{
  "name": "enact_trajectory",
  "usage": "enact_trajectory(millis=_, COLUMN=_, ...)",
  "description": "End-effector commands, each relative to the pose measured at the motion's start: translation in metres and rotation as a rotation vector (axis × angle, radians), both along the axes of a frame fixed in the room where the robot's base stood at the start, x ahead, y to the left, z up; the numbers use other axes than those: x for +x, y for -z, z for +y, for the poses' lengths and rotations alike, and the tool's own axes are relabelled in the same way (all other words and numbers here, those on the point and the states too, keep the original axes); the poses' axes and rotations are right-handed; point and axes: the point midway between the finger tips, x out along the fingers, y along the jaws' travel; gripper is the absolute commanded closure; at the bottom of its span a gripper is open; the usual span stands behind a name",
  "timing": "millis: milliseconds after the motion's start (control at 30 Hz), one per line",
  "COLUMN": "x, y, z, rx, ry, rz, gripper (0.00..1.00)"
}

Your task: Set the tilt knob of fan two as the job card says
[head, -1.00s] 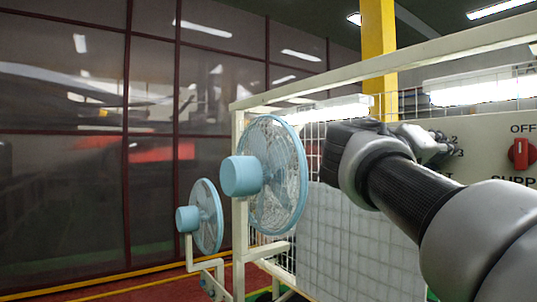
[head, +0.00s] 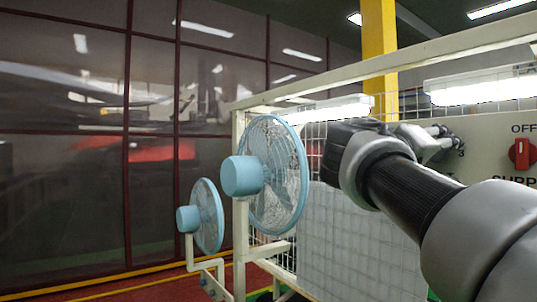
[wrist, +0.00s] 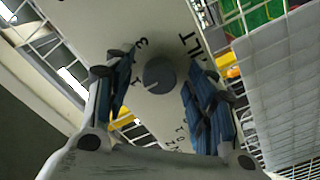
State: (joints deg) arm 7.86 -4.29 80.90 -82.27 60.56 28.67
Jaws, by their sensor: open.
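A round grey knob (wrist: 160,75) sits on a pale panel (wrist: 95,25) in the wrist view. A short white mark on its rim points to the lower left. Digits ring it, a 3 among them; the others are hard to read. Letters that look like part of TILT stand to its right. My gripper (wrist: 158,70) is open, one finger on each side of the knob, apparently not touching it. In the head view my gripper (head: 434,140) is at the panel and the knob is hidden. Two blue fans, a near one (head: 243,176) and a far one (head: 203,216), stand left. No job card is legible.
A red supply switch (head: 521,154) sits on the panel at right, under the word OFF. A cream frame rail (head: 330,79) runs above my arm. Wire mesh and pale sheeting (head: 350,240) lie below. A yellow post (head: 379,50) stands behind.

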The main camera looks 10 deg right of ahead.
Motion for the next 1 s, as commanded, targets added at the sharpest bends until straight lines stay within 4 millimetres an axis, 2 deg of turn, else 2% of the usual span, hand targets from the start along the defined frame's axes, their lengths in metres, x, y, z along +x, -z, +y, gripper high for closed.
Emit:
enact_trajectory(millis=267, x=-0.001, y=0.000, z=0.004, rx=0.000, ry=-0.002, rz=-0.001, gripper=0.49)
enact_trajectory(millis=367, x=-0.005, y=0.000, z=0.016, rx=0.000, ry=-0.005, rz=-0.001, gripper=0.49)
enact_trajectory(millis=700, x=-0.032, y=0.000, z=0.082, rx=-0.001, ry=-0.006, rz=0.000, gripper=0.49)
enact_trajectory(millis=833, x=-0.040, y=0.000, z=0.099, rx=0.000, ry=-0.004, rz=-0.001, gripper=0.49)
enact_trajectory(millis=1000, x=-0.045, y=0.000, z=0.110, rx=0.000, ry=-0.001, rz=0.000, gripper=0.49)
